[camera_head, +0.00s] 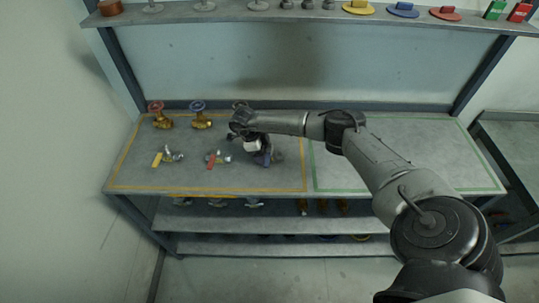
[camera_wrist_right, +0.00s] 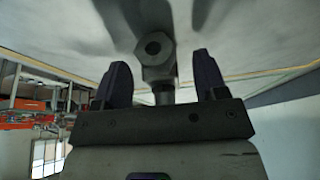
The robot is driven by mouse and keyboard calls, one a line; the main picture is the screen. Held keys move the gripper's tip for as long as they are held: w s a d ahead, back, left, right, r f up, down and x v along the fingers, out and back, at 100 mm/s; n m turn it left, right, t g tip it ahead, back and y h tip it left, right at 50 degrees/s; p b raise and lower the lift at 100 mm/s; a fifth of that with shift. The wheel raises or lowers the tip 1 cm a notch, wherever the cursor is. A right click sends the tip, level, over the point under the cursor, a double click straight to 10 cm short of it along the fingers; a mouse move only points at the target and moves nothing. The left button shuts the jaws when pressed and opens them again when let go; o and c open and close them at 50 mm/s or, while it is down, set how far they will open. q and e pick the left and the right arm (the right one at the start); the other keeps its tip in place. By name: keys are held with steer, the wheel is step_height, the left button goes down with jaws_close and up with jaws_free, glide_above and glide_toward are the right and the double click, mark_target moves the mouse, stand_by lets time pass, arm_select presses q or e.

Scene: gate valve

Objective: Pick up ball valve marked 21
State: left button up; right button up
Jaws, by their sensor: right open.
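My right gripper (camera_head: 264,157) is low over the table in the yellow-outlined area. In the right wrist view the right gripper (camera_wrist_right: 162,68) is open, with a grey metal valve end with a hex fitting (camera_wrist_right: 154,50) between its two dark fingers. I cannot tell whether the fingers touch it. Most of this valve is hidden by the gripper in the head view. To the left lie a ball valve with a red handle (camera_head: 211,161) and a ball valve with a yellow handle (camera_head: 157,158). No number 21 is readable. My left gripper is not in view.
Brass gate valves with a red wheel (camera_head: 157,108) and a blue wheel (camera_head: 198,106) stand at the back. A third item (camera_head: 239,104) is partly hidden by my arm. The green-outlined area (camera_head: 400,178) is clear. Shelves above (camera_head: 230,14) and below (camera_head: 280,241) hold parts.

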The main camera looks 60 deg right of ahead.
jaws_close()
steer(key=shift+r, duration=0.1)
stand_by(0.4)
steer(key=shift+r, duration=0.1)
